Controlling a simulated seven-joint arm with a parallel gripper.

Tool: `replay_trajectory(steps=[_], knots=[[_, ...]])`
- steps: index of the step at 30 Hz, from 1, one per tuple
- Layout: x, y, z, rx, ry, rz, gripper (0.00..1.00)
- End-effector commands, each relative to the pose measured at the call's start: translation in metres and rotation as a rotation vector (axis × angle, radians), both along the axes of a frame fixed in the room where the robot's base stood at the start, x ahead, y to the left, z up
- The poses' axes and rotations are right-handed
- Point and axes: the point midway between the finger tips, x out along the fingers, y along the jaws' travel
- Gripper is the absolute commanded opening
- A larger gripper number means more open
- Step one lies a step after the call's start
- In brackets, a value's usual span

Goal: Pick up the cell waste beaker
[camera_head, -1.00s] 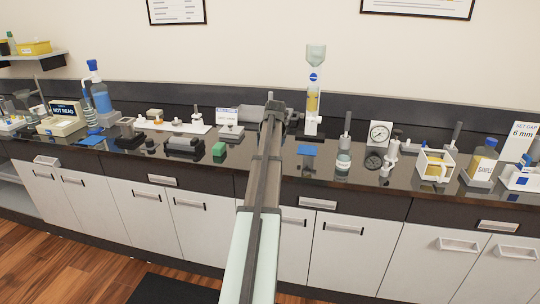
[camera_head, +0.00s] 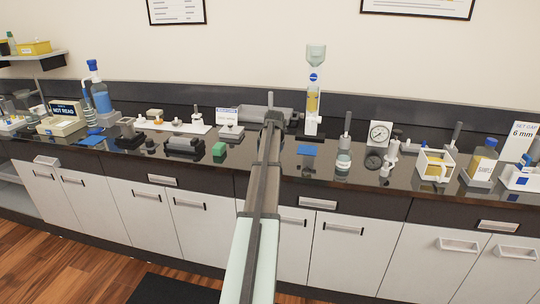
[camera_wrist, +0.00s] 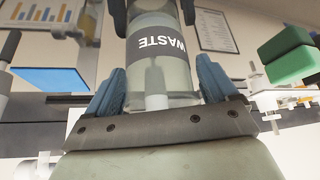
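The waste beaker (camera_wrist: 158,75) is a clear glass vessel with a grey band reading WASTE, upside down in the wrist view. It stands between the two fingers of my gripper (camera_wrist: 155,15), one finger on each side. The fingertips are close against its sides, but I cannot tell if they press on it. In the head view my gripper (camera_head: 271,116) is over the middle of the bench, and my arm hides the beaker there.
A blue mat (camera_head: 307,150) lies right of my gripper and a green block (camera_head: 219,149) lies left. A stand with a funnel and yellow column (camera_head: 313,100) is behind to the right. A gauge (camera_head: 380,134) and a glass jar (camera_head: 343,160) stand further right on the dark bench.

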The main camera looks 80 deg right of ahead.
Motion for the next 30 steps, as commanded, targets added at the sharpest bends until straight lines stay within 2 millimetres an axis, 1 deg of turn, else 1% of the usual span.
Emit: replay_trajectory(steps=[1,2,16,17,25,28,30], knots=[[0.000,0.000,0.000,0.000,0.000,0.000,0.81],[0.000,0.000,0.000,0.000,0.000,0.000,0.78],[0.000,0.000,0.000,0.000,0.000,0.000,0.33],[0.000,0.000,0.000,0.000,0.000,0.000,0.32],[0.000,0.000,0.003,0.000,0.000,0.000,0.32],[0.000,0.000,0.012,-0.001,0.000,0.000,0.32],[0.000,-0.001,0.022,-0.002,-0.001,0.000,0.32]])
